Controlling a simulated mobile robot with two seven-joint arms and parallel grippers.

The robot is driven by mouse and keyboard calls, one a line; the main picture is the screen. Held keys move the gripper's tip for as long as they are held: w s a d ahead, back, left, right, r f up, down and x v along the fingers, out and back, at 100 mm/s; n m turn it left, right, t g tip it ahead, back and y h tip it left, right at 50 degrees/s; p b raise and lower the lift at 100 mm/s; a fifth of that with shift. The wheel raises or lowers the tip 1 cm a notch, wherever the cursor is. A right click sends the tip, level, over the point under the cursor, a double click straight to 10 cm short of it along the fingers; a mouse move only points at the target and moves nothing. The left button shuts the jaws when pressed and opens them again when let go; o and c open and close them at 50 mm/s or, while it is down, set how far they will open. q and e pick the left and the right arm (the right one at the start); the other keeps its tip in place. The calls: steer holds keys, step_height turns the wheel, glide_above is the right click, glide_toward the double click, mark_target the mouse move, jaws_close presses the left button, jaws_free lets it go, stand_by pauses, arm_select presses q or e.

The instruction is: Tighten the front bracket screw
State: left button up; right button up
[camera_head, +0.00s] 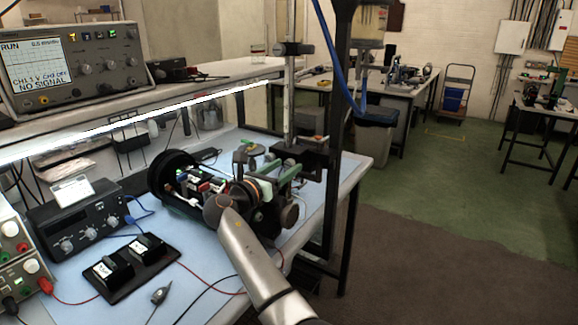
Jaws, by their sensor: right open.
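An opened black cylinder assembly lies on the blue bench mat, with a round black end cap (173,172) at its left, an open middle with electronics (207,184), and an orange ring (257,188) toward its right. My right arm comes in from the bottom, and its dark rounded end overlaps the front of the assembly. My right gripper (218,203) is open there; its fingertips are hard to make out, and I cannot tell whether it touches anything. The front bracket screw cannot be picked out at this size. My left gripper is not in view.
A metal stand (290,110) rises behind the assembly. A black tray (133,268) with two dark blocks, a probe (160,294) and loose cables lie in front. A black instrument (80,223) stands left. A dark upright post (338,130) stands at the bench's right side.

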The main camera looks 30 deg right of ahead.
steer(key=shift+w+d, duration=0.1)
steer(key=shift+d, duration=0.1)
stand_by(0.3)
jaws_close()
stand_by(0.3)
